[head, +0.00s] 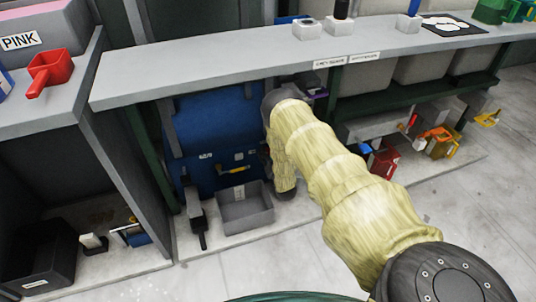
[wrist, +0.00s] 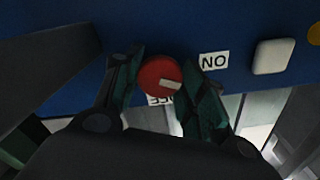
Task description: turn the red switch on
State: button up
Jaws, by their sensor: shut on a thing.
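The red switch (wrist: 153,72) is a round red knob with a pale pointer, on a blue panel (wrist: 215,22) in the wrist view. The pointer aims to the lower right, between an upside-down "ON" label (wrist: 213,61) on the right and a partly hidden label (wrist: 160,100) below. My gripper (wrist: 164,78) has its dark green fingers on both sides of the knob and is shut on it. In the head view the blue press (head: 212,130) stands under the grey counter; my yellow-sleeved arm hides the switch and my gripper there.
A pale square button (wrist: 273,56) sits right of the switch in the wrist view. In the head view the grey counter (head: 200,68) overhangs the press. A grey open bin (head: 245,212) stands in front, and red and yellow containers (head: 383,163) stand right of my arm.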

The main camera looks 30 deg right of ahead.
jog(key=n, duration=0.4)
jog(key=shift+s+f+n, duration=0.1)
jog(key=shift+n, duration=0.3)
dwell(0.4)
jog(key=o, duration=1)
jog(key=shift+d, duration=0.1)
jog(key=shift+o, duration=0.2)
jog(key=v, duration=1.2)
